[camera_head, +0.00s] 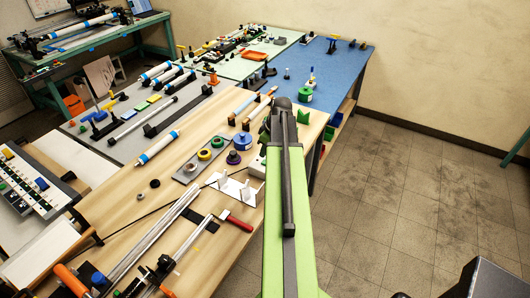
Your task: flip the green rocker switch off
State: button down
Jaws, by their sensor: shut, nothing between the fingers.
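I cannot tell for certain which green part is the green rocker switch. A green ring-shaped part (217,142) sits on a grey plate on the wooden bench, left of my gripper. A green block-like item (305,95) stands on the blue mat beyond my gripper. My gripper (279,106) is at the far end of my outstretched arm, over the bench's right edge. It is shut and empty. Its fingertips are small and dark here, and my arm hides the bench below.
A grey plate (188,169) with colored rings, a white bracket (236,187), a red-handled tool (236,221) and long metal rails (150,235) crowd the wooden bench. A control panel (35,187) lies far left. The blue mat (343,67) has bare areas. Open floor lies right.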

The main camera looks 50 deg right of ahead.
notch_tip(320, 180, up, 10)
jog(key=p, duration=0.8)
jog(key=shift+s, duration=0.3)
jog(key=shift+d, duration=0.1)
jog(key=w+a+f+n+b, duration=0.35)
jog(key=w+a, duration=0.65)
jog(key=a, duration=0.5)
jog(key=a+f+b, duration=0.1)
jog(key=a+f, duration=0.1)
jog(key=a, duration=0.7)
jog(key=w+a+f+n+g+b, duration=0.1)
jog(key=a+f+b, duration=0.1)
jog(key=a, duration=0.8)
jog(key=a+f+g+b, duration=0.1)
jog(key=a+f+b, duration=0.1)
jog(key=a, duration=0.8)
jog(key=shift+w+a+n, duration=0.15)
jog(key=shift+w+n, duration=0.2)
jog(key=s+a+m+g, duration=0.1)
jog(key=s+a+m, duration=0.2)
jog(key=s+m, duration=0.2)
jog(key=f+m, duration=0.1)
jog(key=m, duration=0.1)
jog(key=shift+s+m+h+b, duration=0.3)
jog(key=shift+s+h, duration=0.05)
jog(key=shift+h, duration=0.05)
